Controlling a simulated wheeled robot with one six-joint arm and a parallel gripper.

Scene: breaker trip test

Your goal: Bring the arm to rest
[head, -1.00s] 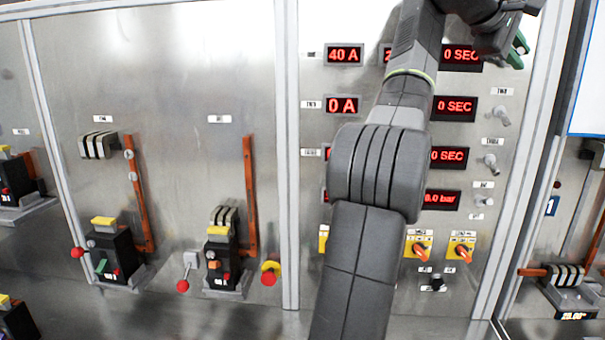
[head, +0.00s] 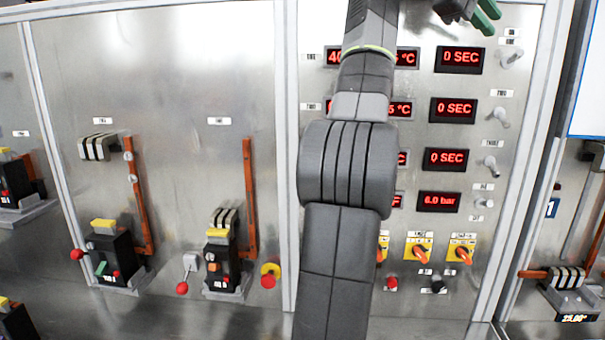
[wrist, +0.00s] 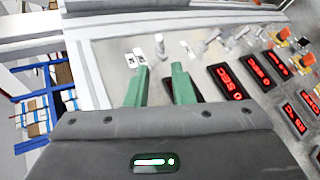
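My gripper (head: 487,15) is at the top edge of the head view, in front of the upper right of the metal panel, and partly cut off by the frame. In the wrist view my gripper (wrist: 160,70) shows two green fingers standing apart with nothing held between them. My arm rises through the middle of the head view and hides part of the red displays.
The panel carries red displays (head: 460,60), a column of toggle switches (head: 503,117) and orange rotary knobs (head: 418,252). Breakers (head: 112,258) with red-ended levers stand at the left. Blue shelving (wrist: 38,110) shows at the left of the wrist view.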

